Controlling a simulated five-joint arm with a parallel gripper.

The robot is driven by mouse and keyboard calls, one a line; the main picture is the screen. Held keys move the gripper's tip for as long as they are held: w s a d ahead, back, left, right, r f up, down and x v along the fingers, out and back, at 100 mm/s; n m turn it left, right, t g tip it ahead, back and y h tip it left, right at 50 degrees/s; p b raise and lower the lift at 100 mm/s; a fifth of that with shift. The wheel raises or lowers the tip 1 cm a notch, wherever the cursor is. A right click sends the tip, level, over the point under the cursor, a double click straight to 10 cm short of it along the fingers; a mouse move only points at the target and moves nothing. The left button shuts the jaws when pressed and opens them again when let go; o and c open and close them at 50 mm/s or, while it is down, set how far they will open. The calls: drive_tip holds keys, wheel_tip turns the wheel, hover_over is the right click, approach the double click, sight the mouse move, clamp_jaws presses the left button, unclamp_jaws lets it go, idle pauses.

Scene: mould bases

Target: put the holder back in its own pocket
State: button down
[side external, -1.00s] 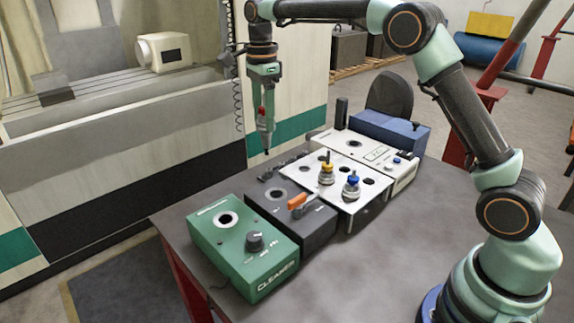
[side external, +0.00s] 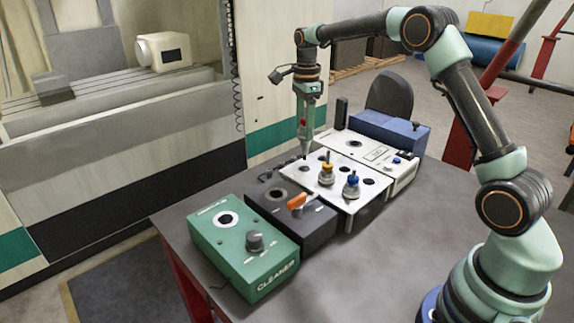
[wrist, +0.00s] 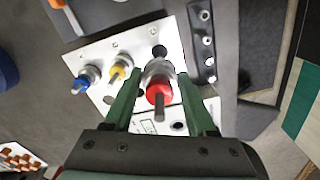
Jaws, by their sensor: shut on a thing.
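My gripper (side external: 303,124) is shut on the red-ringed holder (wrist: 160,92), which hangs upright with its grey taper pointing down. The taper's tip is over the far left part of the white pocket plate (side external: 342,201), seemingly just above it. In the wrist view, a dark open pocket (wrist: 159,52) shows just beyond the held holder. The yellow-ringed holder (side external: 326,176) and the blue-ringed holder (side external: 351,186) stand upright in the plate; in the wrist view they are left of my fingers. The plate below the held holder is partly hidden.
The green cleaner box (side external: 240,262) and a dark box with an orange lever (side external: 298,201) stand at the near left. A pale device (side external: 388,164) and a blue case (side external: 390,131) stand behind the plate. The table's right side is clear.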

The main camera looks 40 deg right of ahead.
sight(304, 154)
drive_tip(key=shift+f, duration=4.65)
drive_tip(key=shift+c, duration=0.6)
unclamp_jaws()
drive_tip(key=shift+f, duration=0.1)
wheel_tip(304, 154, up, 11)
drive_tip(key=shift+r, duration=0.65)
